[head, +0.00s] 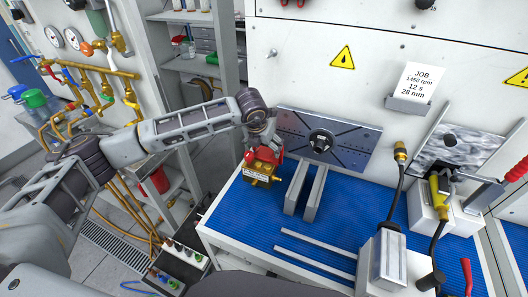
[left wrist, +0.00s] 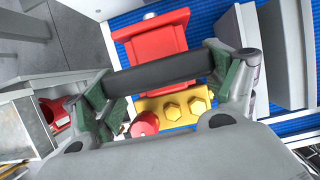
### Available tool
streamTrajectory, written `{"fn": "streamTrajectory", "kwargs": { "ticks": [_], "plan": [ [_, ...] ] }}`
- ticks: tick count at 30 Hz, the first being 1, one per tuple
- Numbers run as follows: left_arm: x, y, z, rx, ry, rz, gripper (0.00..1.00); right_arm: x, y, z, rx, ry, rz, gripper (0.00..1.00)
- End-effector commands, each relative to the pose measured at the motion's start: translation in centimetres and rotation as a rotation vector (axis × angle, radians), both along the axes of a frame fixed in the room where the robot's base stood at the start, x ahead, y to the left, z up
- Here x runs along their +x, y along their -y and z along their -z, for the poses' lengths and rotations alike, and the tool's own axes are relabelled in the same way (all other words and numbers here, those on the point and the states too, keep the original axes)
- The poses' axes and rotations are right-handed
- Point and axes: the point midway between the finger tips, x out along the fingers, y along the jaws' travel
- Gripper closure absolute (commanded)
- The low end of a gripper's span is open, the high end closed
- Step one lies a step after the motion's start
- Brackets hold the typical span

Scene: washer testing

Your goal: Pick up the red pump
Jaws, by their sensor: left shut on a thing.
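The red pump (head: 276,157) is at the left end of the blue-topped bench, with a yellow, brass-like block (head: 258,172) at its front. My left gripper (head: 259,137) is over it from above and hides part of its top. In the left wrist view, the pump's red body (left wrist: 158,40) and yellow block (left wrist: 175,108) show between and beyond the fingers. The gripper (left wrist: 158,78) is shut on the pump, with a dark bar spanning between its green-padded fingers. I cannot tell whether the pump's base touches the mat. My right gripper is not in view.
Two grey upright plates (head: 305,191) stand just right of the pump. A dark metal plate (head: 350,147) is on the wall behind. Two flat bars (head: 317,255) lie on the blue mat (head: 250,222). A grey box with a cabled tool (head: 385,255) stands to the right.

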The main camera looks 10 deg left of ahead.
Motion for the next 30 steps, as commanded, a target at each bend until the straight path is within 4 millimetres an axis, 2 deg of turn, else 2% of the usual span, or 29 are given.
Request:
{"fn": "streamTrajectory", "kwargs": {
  "ticks": [1,15,21,30],
  "plan": [
    [0.3,0.2,-1.3,-0.007,0.016,0.002,0.72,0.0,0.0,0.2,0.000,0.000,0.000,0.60],
    [0.2,0.2,-6.2,-0.008,0.015,0.001,0.72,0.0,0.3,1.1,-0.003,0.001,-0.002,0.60],
    [0.2,0.2,-7.3,-0.006,0.014,0.002,0.72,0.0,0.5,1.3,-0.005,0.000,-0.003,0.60],
    [0.2,0.2,-7.5,-0.006,0.014,0.002,0.72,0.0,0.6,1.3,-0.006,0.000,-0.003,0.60]
  ]
}}
